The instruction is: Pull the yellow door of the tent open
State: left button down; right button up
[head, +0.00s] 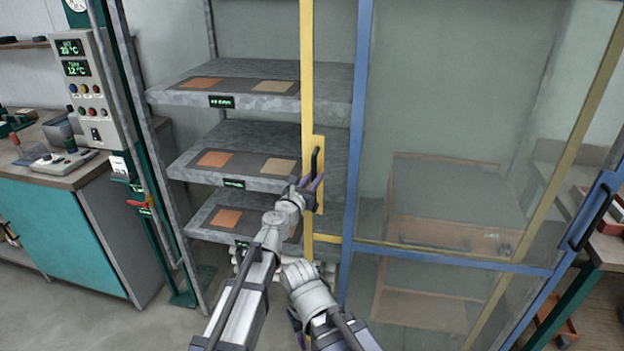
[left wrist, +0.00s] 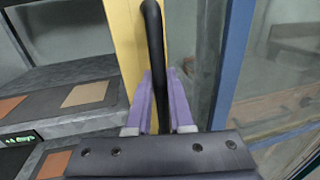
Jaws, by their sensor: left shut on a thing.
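The yellow door's upright edge (head: 307,80) stands in front of the tent's shelves, just left of a blue-framed glass panel (head: 357,130). A black bar handle (head: 316,162) is fixed to the yellow edge. My left gripper (head: 309,186) is at the lower part of this handle, with its purple fingers shut on it. In the left wrist view, the black handle (left wrist: 153,50) runs down between the purple fingers (left wrist: 158,103), beside the yellow edge (left wrist: 126,40). A grey arm link shows at bottom centre, but no right gripper fingers can be made out.
Grey shelves (head: 215,140) with orange and tan squares show left of the yellow edge. The blue frame has its own black handle (head: 594,215) at right. A control box (head: 88,85) and a teal-fronted bench (head: 60,230) stand at left. Bare floor shows at lower left.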

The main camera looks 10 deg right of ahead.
pick_arm(q)
jog(key=c, duration=0.8)
grip_release()
jog(key=v, duration=0.8)
jog(key=shift+w, duration=0.1)
